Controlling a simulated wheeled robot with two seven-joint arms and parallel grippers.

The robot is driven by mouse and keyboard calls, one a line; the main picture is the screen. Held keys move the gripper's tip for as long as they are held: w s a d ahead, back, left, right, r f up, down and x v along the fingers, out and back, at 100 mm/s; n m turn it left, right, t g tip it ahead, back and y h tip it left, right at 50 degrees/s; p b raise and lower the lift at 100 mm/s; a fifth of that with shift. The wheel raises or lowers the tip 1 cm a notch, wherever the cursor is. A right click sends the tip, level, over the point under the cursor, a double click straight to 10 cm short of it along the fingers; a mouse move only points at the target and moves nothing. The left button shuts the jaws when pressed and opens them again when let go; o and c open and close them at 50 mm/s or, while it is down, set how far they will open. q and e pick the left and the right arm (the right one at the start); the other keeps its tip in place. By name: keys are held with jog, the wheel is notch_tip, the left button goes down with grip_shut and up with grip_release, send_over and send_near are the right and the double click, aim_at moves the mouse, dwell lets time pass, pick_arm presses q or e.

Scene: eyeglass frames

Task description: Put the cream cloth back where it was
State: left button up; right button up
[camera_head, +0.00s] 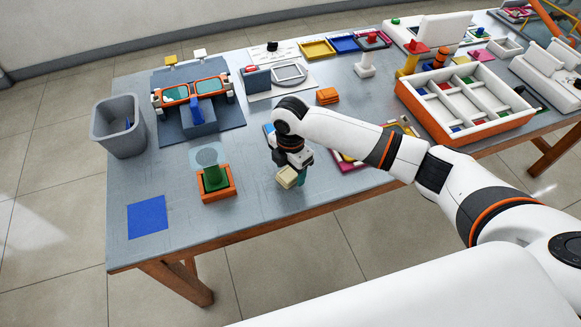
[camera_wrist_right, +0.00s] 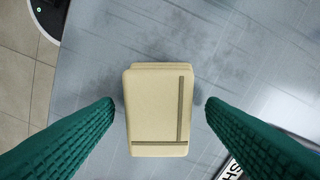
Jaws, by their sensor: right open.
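The cream cloth (camera_head: 287,177) is a small folded block near the table's front edge, partly covered by my right gripper in the head view. In the right wrist view the cream cloth (camera_wrist_right: 157,110) lies flat on the grey table top, with two darker lines along its right and lower sides. My right gripper (camera_head: 293,174) points down over it. Its green fingers (camera_wrist_right: 158,112) stand apart on either side of the cloth, with a gap on both sides, so it holds nothing. My left gripper is out of view.
A grey bin (camera_head: 118,127) and an eyeglass fixture (camera_head: 195,112) are farther left. An orange-edged compartment tray (camera_head: 462,130) stands right. Table between stand and gripper is clear.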

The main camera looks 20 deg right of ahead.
aim_at(290, 172)
notch_tip(290, 172, up, 12)
jog(key=shift+r, duration=0.15)
jog(key=shift+a, duration=0.1)
dwell(0.6)
